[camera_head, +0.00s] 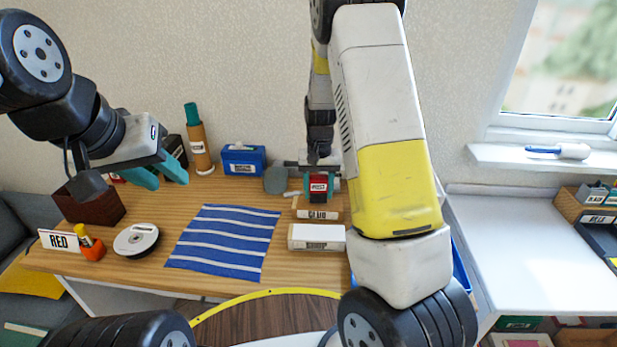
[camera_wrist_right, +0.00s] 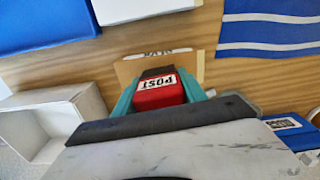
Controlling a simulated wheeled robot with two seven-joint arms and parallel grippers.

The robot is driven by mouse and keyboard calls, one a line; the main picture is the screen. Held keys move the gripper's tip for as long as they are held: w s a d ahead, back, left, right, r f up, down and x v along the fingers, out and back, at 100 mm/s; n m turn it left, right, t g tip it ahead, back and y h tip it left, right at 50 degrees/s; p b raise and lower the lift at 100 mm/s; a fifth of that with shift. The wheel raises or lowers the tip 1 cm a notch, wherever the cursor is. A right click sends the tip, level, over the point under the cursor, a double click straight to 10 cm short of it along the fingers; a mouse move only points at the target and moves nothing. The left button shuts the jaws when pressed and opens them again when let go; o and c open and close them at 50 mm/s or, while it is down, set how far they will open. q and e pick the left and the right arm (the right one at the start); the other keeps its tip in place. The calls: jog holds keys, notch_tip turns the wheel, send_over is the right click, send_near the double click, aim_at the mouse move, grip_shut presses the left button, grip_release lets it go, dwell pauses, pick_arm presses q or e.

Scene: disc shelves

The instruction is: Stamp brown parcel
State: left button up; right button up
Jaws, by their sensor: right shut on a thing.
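The brown parcel (camera_head: 333,203) lies on the wooden table behind a white parcel (camera_head: 317,244). My right gripper (camera_head: 318,186) is shut on a red stamp (camera_head: 318,181) marked POST, its teal fingers on both sides. The stamp also shows in the right wrist view (camera_wrist_right: 158,98), over one edge of the brown parcel (camera_wrist_right: 130,72). I cannot tell whether the stamp touches the parcel. Part of the parcel is hidden behind the stamp and gripper. My left gripper (camera_head: 161,174) is open and empty above the back left of the table.
A blue striped cloth (camera_head: 222,241) lies mid-table. A blue box (camera_head: 243,161) and a brown cylinder (camera_head: 200,150) stand at the back. A dark red box (camera_head: 92,207), RED sign (camera_head: 58,241), orange bottle (camera_head: 91,249) and white disc (camera_head: 136,240) are at left.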

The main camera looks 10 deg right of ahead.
aim_at(319, 176)
jog(key=shift+f, duration=0.6)
dwell(1.5)
jog(key=shift+r, duration=0.1)
jog(key=shift+r, duration=3.5)
